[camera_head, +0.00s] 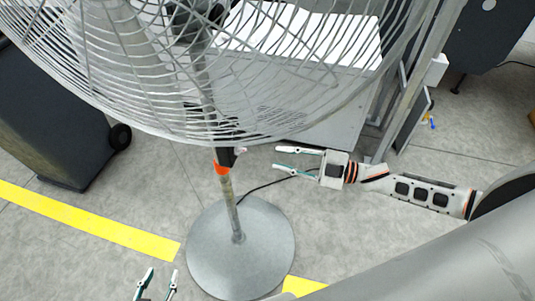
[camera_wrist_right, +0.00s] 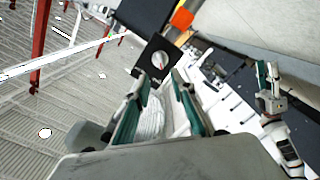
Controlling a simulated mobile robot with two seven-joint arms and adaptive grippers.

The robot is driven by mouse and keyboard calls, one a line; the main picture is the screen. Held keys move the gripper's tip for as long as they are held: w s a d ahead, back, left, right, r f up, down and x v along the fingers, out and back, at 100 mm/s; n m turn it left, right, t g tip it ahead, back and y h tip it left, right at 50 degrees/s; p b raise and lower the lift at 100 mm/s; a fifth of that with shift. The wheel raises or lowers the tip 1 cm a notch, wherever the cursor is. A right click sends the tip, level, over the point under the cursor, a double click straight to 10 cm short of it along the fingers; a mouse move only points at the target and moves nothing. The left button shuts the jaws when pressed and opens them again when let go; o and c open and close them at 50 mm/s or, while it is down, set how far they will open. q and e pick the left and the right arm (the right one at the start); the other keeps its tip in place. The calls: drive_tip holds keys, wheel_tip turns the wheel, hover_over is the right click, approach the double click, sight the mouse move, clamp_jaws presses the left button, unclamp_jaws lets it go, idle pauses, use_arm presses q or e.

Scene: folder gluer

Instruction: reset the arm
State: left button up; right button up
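My right arm reaches in from the right in the head view. Its gripper (camera_head: 277,157) is open and empty, fingers pointing left, near the pole of a standing fan (camera_head: 240,225). In the right wrist view its two green-lined fingers (camera_wrist_right: 160,75) are apart, with a black box bearing a round dial (camera_wrist_right: 158,61) beyond the tips; contact cannot be told. My left gripper (camera_head: 163,270) shows only its fingertips at the bottom edge of the head view, spread apart with nothing between them. An arm and gripper of mine (camera_wrist_right: 270,90) also show in the right wrist view.
The fan's wire cage (camera_head: 130,80) fills the upper left of the head view and hides part of the grey machine (camera_head: 320,105). A dark wheeled bin (camera_head: 50,120) stands left. Yellow tape (camera_head: 90,222) marks the floor; bare floor (camera_head: 400,235) lies right of the fan base.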

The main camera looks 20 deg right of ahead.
drive_tip(key=shift+v, duration=0.95)
